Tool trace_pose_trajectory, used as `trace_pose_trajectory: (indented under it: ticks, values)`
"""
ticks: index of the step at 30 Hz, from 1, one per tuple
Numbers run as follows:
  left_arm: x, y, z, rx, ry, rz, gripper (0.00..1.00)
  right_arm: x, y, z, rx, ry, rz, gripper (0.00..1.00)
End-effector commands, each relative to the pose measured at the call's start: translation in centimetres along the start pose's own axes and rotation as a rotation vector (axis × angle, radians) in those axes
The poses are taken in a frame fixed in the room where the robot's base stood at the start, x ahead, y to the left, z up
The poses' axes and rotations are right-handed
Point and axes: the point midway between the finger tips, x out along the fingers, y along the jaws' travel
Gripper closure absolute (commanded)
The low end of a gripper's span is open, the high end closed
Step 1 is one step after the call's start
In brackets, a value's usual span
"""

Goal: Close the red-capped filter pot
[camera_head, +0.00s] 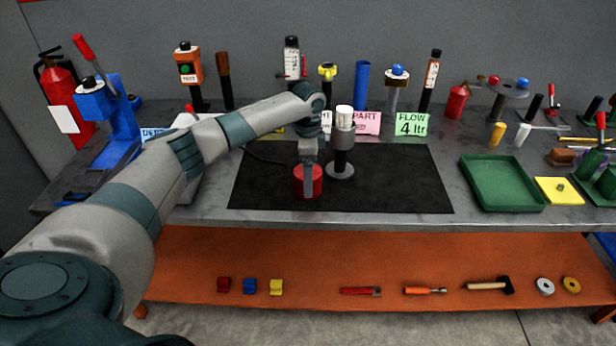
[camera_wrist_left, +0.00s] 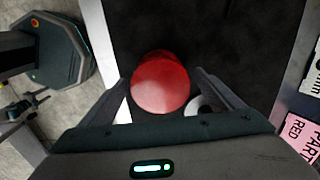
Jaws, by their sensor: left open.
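A red round cap (camera_head: 314,182) sits on the black mat near the middle. In the left wrist view its red top (camera_wrist_left: 160,88) shows between my fingers. Just behind and right of it stands a grey upright post (camera_head: 342,160) on a round base, with a white ribbed cylinder (camera_head: 344,118) on top; part of a pale ring, likely its base, shows in the left wrist view (camera_wrist_left: 196,106). My left gripper (camera_head: 308,186) points down over the cap, open, with a finger on either side; contact cannot be told. It also shows in the left wrist view (camera_wrist_left: 161,76). My right gripper is out of view.
The black mat (camera_head: 400,185) has free room to the right. A green tray (camera_head: 500,205) and a yellow pad (camera_head: 558,190) lie further right. A pink card (camera_head: 367,123) and a green "FLOW 4 ltr" card (camera_head: 411,124) stand behind the mat. A blue press (camera_head: 118,120) is at left.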

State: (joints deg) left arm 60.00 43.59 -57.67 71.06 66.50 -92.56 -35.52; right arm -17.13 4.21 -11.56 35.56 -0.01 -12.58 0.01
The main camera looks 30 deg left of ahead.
Motion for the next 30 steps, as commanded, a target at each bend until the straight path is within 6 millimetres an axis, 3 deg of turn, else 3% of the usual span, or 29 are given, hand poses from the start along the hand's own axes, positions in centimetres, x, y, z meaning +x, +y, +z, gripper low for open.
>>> trace_pose_trajectory:
  ticks: [2, 9, 23, 29, 30]
  values:
    - [0.7, 0.0, 0.1, 0.0, -0.002, 0.002, 0.14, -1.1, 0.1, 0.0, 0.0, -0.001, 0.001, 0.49]
    - [3.1, 0.0, 0.0, 0.001, -0.001, 0.001, 0.14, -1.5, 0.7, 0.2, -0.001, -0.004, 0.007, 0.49]
    - [3.3, -0.1, 0.0, 0.001, 0.0, 0.0, 0.14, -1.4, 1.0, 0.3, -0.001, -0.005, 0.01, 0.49]
    - [3.3, -0.1, 0.0, 0.001, 0.0, 0.0, 0.57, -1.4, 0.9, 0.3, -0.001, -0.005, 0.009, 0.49]
    - [3.3, -0.1, 0.0, 0.001, 0.0, 0.0, 0.6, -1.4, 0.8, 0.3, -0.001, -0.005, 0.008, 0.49]
